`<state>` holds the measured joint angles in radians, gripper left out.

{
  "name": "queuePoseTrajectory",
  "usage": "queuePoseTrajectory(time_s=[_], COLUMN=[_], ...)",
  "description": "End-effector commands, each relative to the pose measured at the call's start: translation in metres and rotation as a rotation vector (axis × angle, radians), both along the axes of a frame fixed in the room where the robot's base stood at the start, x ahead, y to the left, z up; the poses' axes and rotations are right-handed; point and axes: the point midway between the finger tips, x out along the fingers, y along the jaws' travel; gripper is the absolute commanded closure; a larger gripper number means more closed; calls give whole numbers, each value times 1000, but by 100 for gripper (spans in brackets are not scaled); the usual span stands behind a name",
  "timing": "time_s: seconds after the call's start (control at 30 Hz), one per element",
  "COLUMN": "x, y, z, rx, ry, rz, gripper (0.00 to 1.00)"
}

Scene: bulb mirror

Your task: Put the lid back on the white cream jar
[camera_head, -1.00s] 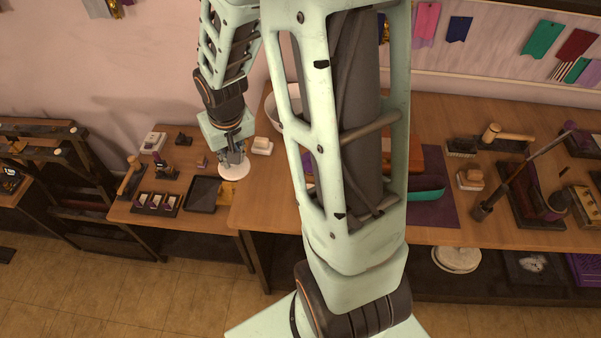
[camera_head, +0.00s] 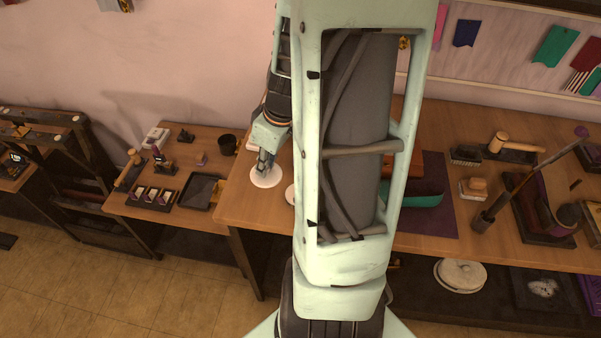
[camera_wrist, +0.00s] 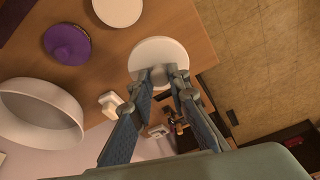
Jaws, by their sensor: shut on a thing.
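My gripper (camera_wrist: 165,78) is shut on a round white lid (camera_wrist: 158,52), at the lid's near edge in the wrist view. In the head view the lid (camera_head: 266,178) hangs under my gripper (camera_head: 264,164), over the left part of the large table; its height is unclear. Another round white thing (camera_wrist: 118,8) lies at the top of the wrist view, apart from the lid. Its edge (camera_head: 290,195) shows beside my arm in the head view. It may be the cream jar seen from above, but I cannot tell. My arm hides much of the table's middle.
In the wrist view a purple round thing (camera_wrist: 68,45), a large white bowl (camera_wrist: 40,115) and a small whitish block (camera_wrist: 111,103) are near. A dark mug (camera_head: 228,144) and black tray (camera_head: 200,190) stand left. Brushes and tools crowd the table's right.

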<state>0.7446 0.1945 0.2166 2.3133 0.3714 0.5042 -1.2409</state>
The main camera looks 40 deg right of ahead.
Motion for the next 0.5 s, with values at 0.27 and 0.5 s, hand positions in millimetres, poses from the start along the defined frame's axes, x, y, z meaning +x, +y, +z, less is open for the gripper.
queuePoseTrajectory(time_s=[0.27, 0.5], x=[-38, -51], y=[-51, -65], z=[-18, -19], rx=[-2, -2], ry=[-1, -1], rz=[225, 313], gripper=[100, 100])
